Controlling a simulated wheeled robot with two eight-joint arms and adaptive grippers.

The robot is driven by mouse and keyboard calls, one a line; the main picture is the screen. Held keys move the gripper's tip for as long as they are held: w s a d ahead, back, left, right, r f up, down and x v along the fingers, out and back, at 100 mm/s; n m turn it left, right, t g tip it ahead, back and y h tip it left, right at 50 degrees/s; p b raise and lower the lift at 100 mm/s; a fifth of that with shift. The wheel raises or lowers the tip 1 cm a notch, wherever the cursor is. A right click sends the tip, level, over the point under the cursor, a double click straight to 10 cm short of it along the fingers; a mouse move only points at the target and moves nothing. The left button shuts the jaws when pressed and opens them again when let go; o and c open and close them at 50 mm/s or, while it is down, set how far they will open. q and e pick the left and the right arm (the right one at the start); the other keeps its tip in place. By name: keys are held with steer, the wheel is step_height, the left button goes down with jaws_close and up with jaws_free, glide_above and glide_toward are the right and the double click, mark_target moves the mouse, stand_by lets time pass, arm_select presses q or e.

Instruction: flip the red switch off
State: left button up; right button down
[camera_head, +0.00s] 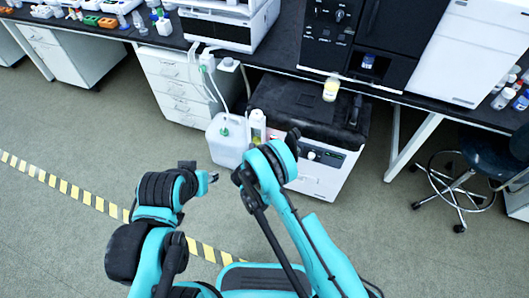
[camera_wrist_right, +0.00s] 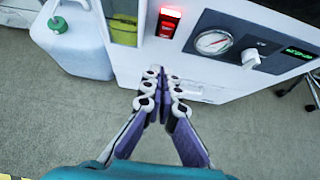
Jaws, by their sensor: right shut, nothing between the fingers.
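The red switch (camera_wrist_right: 167,23) is on the front of a white floor unit (camera_wrist_right: 215,83); its upper part glows bright red in the right wrist view. My right gripper (camera_wrist_right: 169,74) is shut and empty, its fingertips pointing at the front panel just below the switch. I cannot tell whether the tips touch the panel. In the head view the floor unit (camera_head: 325,180) stands under the bench, and my right arm hides the switch. My left gripper (camera_head: 210,177) shows only in small part at the end of the left arm, apart from the unit.
A round gauge (camera_wrist_right: 213,41) and a knob (camera_wrist_right: 250,59) are right of the switch. The bench (camera_head: 285,65) overhangs behind. A stool (camera_head: 462,185) stands right; the left floor is open.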

steer(key=w+r+b+x, duration=0.1)
steer(key=r+b+x, duration=0.1)
steer(key=x, duration=0.9)
steer(key=shift+w+d+b, duration=0.3)
steer(key=shift+w+b, duration=0.3)
steer(key=shift+f, duration=0.1)
